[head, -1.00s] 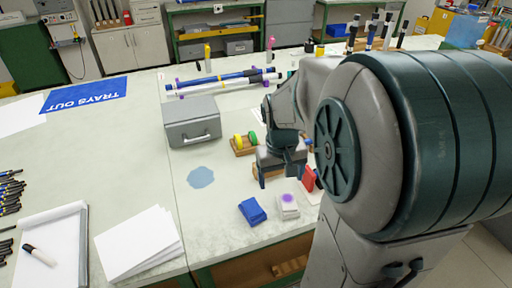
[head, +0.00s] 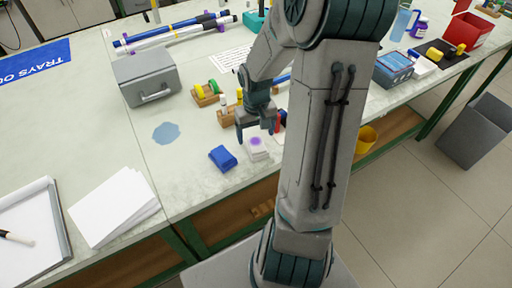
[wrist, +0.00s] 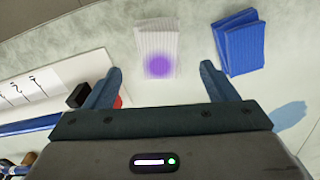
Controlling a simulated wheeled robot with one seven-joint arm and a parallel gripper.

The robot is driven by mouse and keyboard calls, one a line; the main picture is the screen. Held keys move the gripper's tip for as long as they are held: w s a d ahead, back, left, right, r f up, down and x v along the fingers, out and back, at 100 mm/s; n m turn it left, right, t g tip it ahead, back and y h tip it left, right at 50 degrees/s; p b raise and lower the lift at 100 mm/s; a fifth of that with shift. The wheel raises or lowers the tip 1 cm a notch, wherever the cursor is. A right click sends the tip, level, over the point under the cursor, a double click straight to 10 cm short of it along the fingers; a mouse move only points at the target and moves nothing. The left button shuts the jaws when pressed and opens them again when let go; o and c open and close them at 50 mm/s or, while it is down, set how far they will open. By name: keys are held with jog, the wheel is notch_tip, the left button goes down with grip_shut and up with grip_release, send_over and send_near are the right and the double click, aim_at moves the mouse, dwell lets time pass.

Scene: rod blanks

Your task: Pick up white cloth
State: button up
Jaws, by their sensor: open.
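The white cloth (head: 256,150) is a small folded stack with a purple stain, lying on the bench near its front edge. It also shows in the wrist view (wrist: 158,42), just beyond and between my fingertips. My gripper (head: 257,134) is open and empty, just behind and above the cloth in the head view. In the wrist view its two fingers (wrist: 158,78) are spread apart, and nothing is between them. The blue cloth (head: 222,158) lies just left of the white one in the head view, and on the right in the wrist view (wrist: 239,42).
A blue puddle (head: 166,133) lies left of the cloths. Wooden blocks (head: 229,115) and a red item (head: 278,122) stand close to my gripper. A grey box (head: 146,78) sits farther back, and stacked paper (head: 113,205) lies at the front left.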

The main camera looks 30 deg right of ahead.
aim_at(256, 144)
notch_tip(256, 144, down, 5)
jog(key=shift+s+f, duration=0.1)
dwell(0.3)
jog(key=c, duration=1.1)
